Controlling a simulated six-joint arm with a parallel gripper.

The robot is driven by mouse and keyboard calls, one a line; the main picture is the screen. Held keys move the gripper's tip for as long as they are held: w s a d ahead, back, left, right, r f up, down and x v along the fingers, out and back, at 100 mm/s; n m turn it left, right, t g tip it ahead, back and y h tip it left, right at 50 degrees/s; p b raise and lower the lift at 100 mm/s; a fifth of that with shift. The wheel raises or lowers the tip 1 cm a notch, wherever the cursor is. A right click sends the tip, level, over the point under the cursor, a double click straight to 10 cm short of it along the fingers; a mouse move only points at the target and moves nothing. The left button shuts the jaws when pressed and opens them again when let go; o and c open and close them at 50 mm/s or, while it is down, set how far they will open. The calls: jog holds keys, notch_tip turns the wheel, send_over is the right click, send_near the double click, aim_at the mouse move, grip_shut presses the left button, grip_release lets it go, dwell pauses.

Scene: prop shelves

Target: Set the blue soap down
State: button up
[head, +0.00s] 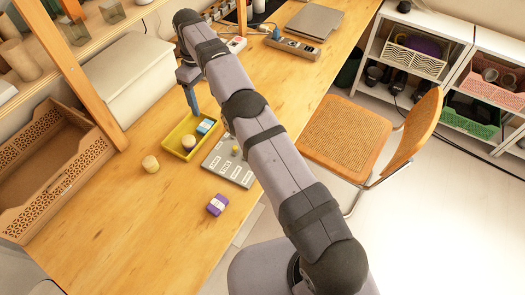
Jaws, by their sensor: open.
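The blue soap (206,126), a small light-blue block, lies in the right part of the yellow tray (169,138) on the wooden table. A round tan and dark piece (188,143) is also in the tray. My gripper (194,112) points down over the far side of the tray, just left of the blue soap. It is open, and the soap appears apart from it. The gap between its fingers is too small to make out in this view.
A grey slotted board (228,169) is right of the tray, partly behind my arm. A purple and white block (217,204) and a tan round piece (150,164) stand on the table. A wooden crate (62,187) is at left. The front tabletop is clear.

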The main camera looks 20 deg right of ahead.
jog(key=s+d+r+m, duration=0.4)
jog(key=s+d+m, duration=0.1)
jog(key=s+d, duration=0.5)
jog(key=s+d+f+m, duration=0.2)
jog(key=s, duration=1)
jog(key=s+d+f+m, duration=0.2)
jog(key=s+d+f, duration=0.1)
jog(key=s, duration=1)
jog(key=shift+s, duration=0.25)
